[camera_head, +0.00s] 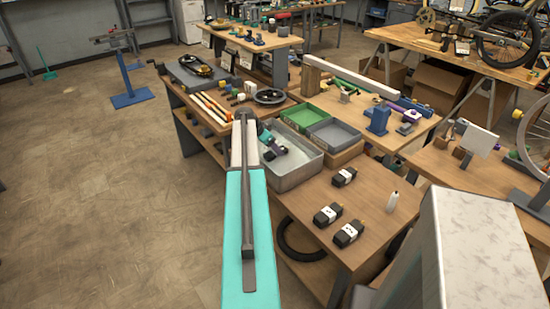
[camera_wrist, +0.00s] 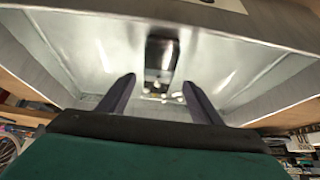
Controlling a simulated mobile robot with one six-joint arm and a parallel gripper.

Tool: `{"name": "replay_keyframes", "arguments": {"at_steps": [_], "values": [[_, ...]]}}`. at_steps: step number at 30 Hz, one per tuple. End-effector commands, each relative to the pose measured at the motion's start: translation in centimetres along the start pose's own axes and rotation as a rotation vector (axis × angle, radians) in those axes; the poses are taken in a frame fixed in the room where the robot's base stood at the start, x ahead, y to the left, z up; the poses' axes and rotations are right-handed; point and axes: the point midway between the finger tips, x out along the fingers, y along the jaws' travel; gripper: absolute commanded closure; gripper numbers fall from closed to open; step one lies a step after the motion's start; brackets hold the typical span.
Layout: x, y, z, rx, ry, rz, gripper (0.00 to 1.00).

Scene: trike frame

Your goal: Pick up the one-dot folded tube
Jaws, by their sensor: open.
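In the wrist view a dark item with a pale band (camera_wrist: 161,58) lies inside a grey metal tray (camera_wrist: 262,72). It looks like a folded tube, but no dots can be read on it. My gripper (camera_wrist: 158,98) is open, its two dark fingers apart on either side below the item, with nothing visibly held. In the head view my arm reaches to the metal tray (camera_head: 297,178), and my gripper (camera_head: 273,146) is in or over it. Three black folded tubes with white bands, a far one (camera_head: 344,177), a left one (camera_head: 327,214) and a near one (camera_head: 348,233), lie on the bench; their dot counts are too small to read.
A white bottle (camera_head: 392,202) stands right of the tubes. A green bin (camera_head: 304,117) and a grey bin (camera_head: 334,134) sit behind the tray. A black wheel (camera_head: 270,96) and rods (camera_head: 213,108) lie farther back. The tray's walls surround the item. Floor at left is open.

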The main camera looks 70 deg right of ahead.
Motion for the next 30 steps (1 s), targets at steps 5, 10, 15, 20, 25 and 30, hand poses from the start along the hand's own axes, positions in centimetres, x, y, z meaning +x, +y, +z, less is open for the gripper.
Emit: {"name": "replay_keyframes", "arguments": {"at_steps": [5,10,15,20,25,30], "values": [[1.6,0.1,-0.1,-0.001,-0.001,0.002,0.41],[3.5,0.2,-0.1,-0.001,-0.001,0.001,0.41],[4.3,0.2,0.0,-0.001,0.0,0.0,0.41],[4.4,0.2,0.0,-0.001,0.0,-0.001,0.41],[4.3,0.1,0.1,-0.001,0.0,-0.001,0.41],[4.3,0.1,0.1,-0.001,0.0,-0.001,0.41]]}}
